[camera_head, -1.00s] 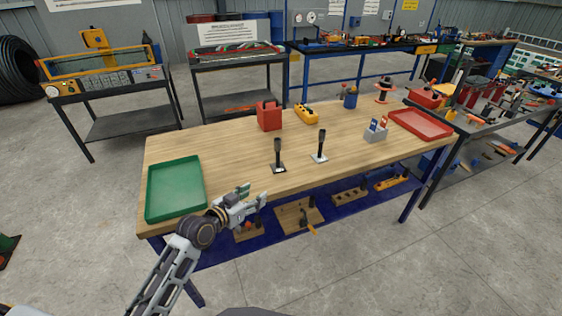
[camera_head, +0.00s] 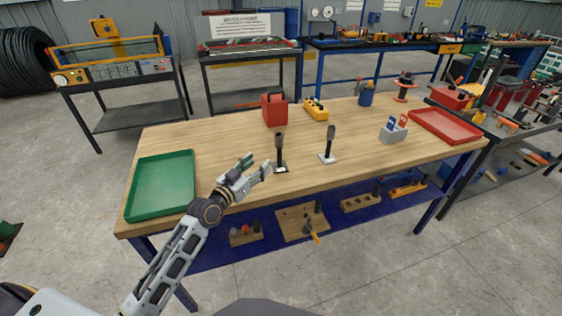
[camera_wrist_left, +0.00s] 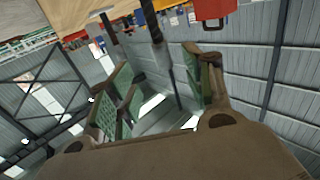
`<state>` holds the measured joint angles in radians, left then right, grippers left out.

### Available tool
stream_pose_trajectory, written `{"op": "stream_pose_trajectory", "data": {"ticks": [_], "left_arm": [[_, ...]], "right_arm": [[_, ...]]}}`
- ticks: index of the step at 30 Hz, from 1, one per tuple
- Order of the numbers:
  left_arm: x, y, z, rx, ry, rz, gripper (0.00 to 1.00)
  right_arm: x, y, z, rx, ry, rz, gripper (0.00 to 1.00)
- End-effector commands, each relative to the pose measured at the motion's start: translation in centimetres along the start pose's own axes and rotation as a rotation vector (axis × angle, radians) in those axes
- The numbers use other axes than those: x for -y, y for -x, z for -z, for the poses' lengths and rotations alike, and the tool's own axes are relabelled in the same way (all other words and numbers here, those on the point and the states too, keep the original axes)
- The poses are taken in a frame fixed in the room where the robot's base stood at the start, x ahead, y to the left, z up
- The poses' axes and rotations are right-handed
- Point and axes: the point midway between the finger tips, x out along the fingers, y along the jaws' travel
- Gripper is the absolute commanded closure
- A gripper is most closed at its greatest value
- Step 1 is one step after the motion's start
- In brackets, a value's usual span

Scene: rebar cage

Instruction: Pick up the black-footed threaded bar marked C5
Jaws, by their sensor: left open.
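The black-footed threaded bar (camera_head: 280,148) stands upright on the wooden table, with a pale label on its foot. The marking C5 is too small to read. A second dark bar (camera_head: 330,143) with a pale foot stands to its right. My left gripper (camera_head: 257,166) is open and empty, its fingertips just left of the black-footed bar in the picture. In the left wrist view, which looks upside down, a dark bar (camera_wrist_left: 151,22), seemingly the black-footed one, shows beyond the open fingers (camera_wrist_left: 165,78). My right gripper is not in view.
On the wooden table (camera_head: 230,150) are a green tray (camera_head: 130,190), a red box (camera_head: 274,108), a yellow block (camera_head: 315,108), a grey holder (camera_head: 393,133) and a red tray (camera_head: 415,115). A blue lower shelf (camera_head: 260,240) holds several wooden blocks.

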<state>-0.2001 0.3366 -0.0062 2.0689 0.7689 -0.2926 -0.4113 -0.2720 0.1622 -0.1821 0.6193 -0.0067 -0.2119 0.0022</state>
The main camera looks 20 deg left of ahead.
Motion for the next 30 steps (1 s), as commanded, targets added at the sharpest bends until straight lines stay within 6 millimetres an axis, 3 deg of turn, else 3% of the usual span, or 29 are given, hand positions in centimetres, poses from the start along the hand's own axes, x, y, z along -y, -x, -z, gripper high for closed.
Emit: {"op": "stream_pose_trajectory", "data": {"ticks": [11,30], "left_arm": [[0.0,-0.4,0.1,0.000,0.000,0.000,0.49],[0.0,-5.1,0.1,0.000,0.002,0.000,0.49]], "right_arm": [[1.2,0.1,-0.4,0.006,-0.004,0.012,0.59],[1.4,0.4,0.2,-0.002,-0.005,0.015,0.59]]}}
